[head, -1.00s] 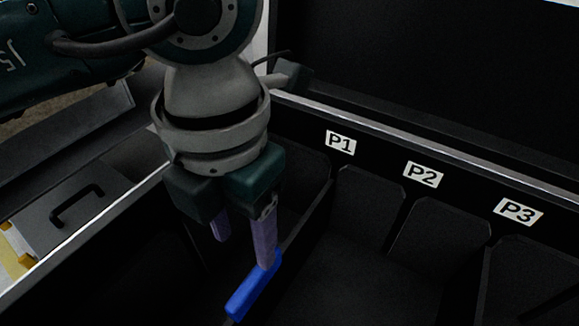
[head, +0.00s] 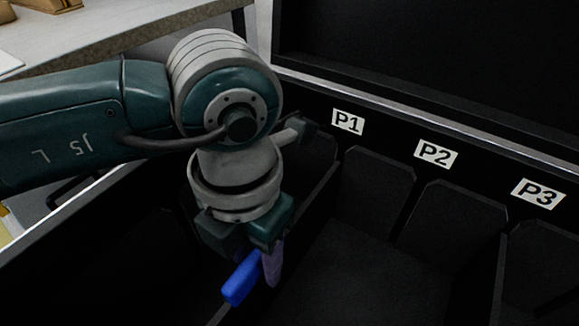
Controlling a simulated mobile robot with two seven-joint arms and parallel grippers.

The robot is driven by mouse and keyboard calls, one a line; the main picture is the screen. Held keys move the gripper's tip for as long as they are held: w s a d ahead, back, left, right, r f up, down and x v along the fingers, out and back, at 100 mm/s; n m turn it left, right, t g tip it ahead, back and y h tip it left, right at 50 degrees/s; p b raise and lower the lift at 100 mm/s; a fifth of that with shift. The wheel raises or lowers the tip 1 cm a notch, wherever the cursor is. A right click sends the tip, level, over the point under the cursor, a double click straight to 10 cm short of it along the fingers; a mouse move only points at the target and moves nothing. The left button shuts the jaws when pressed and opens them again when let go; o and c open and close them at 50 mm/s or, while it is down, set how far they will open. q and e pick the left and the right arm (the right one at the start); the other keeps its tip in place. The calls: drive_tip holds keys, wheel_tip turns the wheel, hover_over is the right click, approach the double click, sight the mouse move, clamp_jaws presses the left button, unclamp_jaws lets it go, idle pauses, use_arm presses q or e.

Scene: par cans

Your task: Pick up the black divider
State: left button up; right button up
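The black divider's dark panel is hard to make out against the dark bin. I see a bright blue grip piece (head: 241,281), which seems to be on its top edge, at the lower centre of the head view. My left gripper (head: 258,263) points down at the blue piece. One purple-grey finger shows just right of the blue piece, close against it in the picture. The other finger is hidden, so I cannot tell whether the fingers are closed on it. My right gripper is out of view.
A black bin with compartments carries labels P1 (head: 348,122), P2 (head: 436,154) and P3 (head: 538,193) along its back wall. Its pale left rim (head: 80,210) runs under my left arm. A light counter (head: 120,32) stands at the upper left.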

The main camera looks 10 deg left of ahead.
use_arm(q)
clamp_jaws()
drive_tip(key=shift+r, duration=0.15)
idle(0.4)
